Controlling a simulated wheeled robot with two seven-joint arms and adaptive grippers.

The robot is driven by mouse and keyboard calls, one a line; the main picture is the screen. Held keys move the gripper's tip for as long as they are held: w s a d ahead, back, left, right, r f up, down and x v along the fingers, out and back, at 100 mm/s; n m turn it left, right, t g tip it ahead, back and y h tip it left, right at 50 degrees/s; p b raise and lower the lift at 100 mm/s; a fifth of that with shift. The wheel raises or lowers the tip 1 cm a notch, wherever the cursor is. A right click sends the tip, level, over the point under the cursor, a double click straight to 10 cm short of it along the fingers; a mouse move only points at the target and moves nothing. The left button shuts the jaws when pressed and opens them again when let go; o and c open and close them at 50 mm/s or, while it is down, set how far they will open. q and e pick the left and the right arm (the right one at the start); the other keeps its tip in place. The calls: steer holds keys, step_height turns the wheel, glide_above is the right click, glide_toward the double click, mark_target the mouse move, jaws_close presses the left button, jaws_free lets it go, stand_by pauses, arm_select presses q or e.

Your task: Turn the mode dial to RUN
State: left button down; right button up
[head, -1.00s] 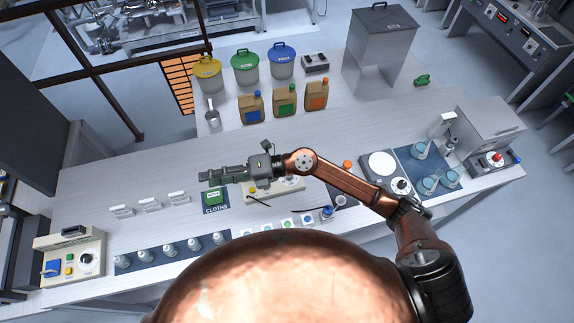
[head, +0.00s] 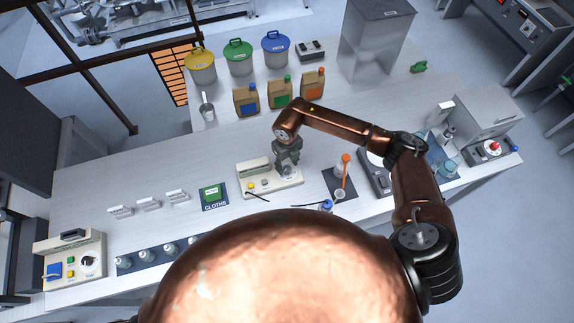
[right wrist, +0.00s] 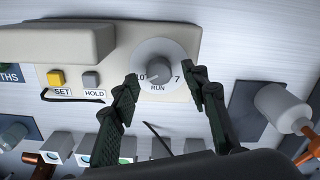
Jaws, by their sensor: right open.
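The mode dial (right wrist: 160,66) is a dark grey knob on a pale round plate, with "10", "7" and "RUN" marked around it. RUN is printed at the plate's lower edge in the right wrist view; the exact pointer direction is hard to tell. The dial belongs to a cream control unit (head: 258,186), with a yellow SET button (right wrist: 56,78) and a grey HOLD button (right wrist: 91,80). My right gripper (head: 288,163) is open above the dial's end of the unit. In the right wrist view, its fingertips (right wrist: 159,75) are on either side of the knob, apparently not touching it. My left gripper is not in view.
A dark mat with an orange-topped item (head: 345,160) lies to the right. Jugs (head: 282,91) and lidded buckets stand behind. The bench between unit and jugs is clear.

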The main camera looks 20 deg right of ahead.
steer(key=shift+f, duration=1)
steer(key=shift+c, duration=0.3)
jaws_close()
